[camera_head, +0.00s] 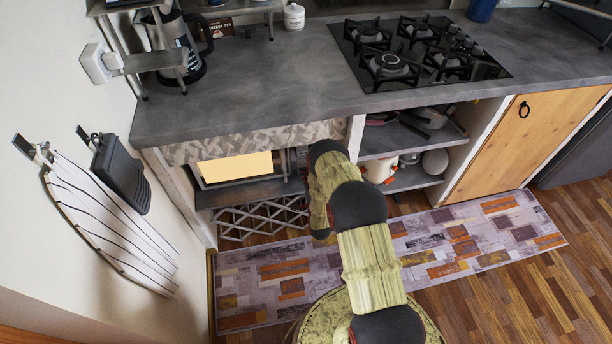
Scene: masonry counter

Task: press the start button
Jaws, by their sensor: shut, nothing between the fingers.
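A microwave-like appliance (236,168) with a glowing pale-yellow front window sits in the left open bay under the counter. The narrow strip right of its window is dark and small, and partly behind my arm. I cannot make out a start button there. My arm reaches forward from the bottom of the picture, and its far links bend in front of the bay's right side. The gripper itself does not show; it is hidden by my arm links, so its distance from the appliance cannot be seen.
A patterned cloth valance (255,139) hangs from the counter edge (270,105) above the appliance. A metal lattice rack (262,217) stands below. Open shelves (400,143) with pots are to the right. A patterned rug (470,237) covers the floor.

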